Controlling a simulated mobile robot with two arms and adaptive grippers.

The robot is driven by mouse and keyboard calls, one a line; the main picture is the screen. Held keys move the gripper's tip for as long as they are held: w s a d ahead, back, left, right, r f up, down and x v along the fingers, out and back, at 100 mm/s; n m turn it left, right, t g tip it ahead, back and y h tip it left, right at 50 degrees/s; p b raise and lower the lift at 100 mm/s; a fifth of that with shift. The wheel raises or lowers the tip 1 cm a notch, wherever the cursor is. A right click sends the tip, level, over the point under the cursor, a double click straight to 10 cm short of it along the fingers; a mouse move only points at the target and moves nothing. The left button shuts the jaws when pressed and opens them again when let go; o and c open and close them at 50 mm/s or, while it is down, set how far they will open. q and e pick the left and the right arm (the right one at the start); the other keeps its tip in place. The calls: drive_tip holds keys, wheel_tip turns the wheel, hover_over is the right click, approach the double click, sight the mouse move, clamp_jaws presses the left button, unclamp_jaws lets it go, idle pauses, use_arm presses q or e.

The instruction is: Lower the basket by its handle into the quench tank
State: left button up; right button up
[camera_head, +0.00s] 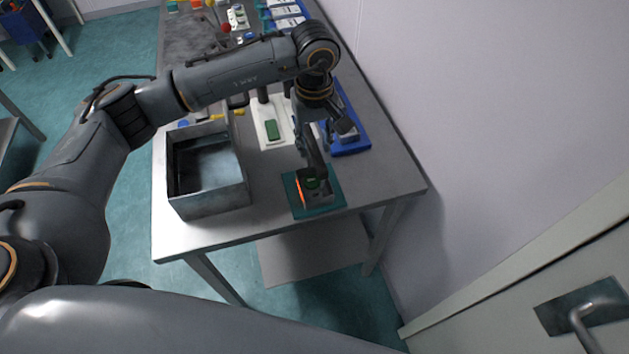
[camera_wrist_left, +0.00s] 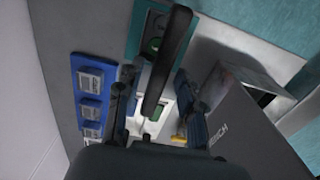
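The small grey basket (camera_head: 318,196) stands on a teal mat (camera_head: 334,206) near the table's front right corner, with a green piece inside and an orange glow at its left side. Its dark upright handle (camera_head: 314,158) also shows in the left wrist view (camera_wrist_left: 166,65). My left gripper (camera_head: 322,130) is above the basket. In the left wrist view its fingers (camera_wrist_left: 153,95) are apart, on either side of the handle, with gaps showing. The quench tank (camera_head: 208,198), an open grey metal box, stands left of the basket; its lettered wall (camera_wrist_left: 235,125) shows at right in the wrist view.
Behind the basket are a white tray (camera_head: 262,128) with a green block and a blue tray (camera_head: 352,146). The wall (camera_head: 450,110) runs along the table's right side. Bare table (camera_head: 265,180) lies between tank and mat.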

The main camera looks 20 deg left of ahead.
use_arm(q)
drive_tip(key=shift+r, duration=0.1)
clamp_jaws()
drive_tip(key=shift+r, duration=0.15)
drive_tip(key=shift+r, duration=1.4)
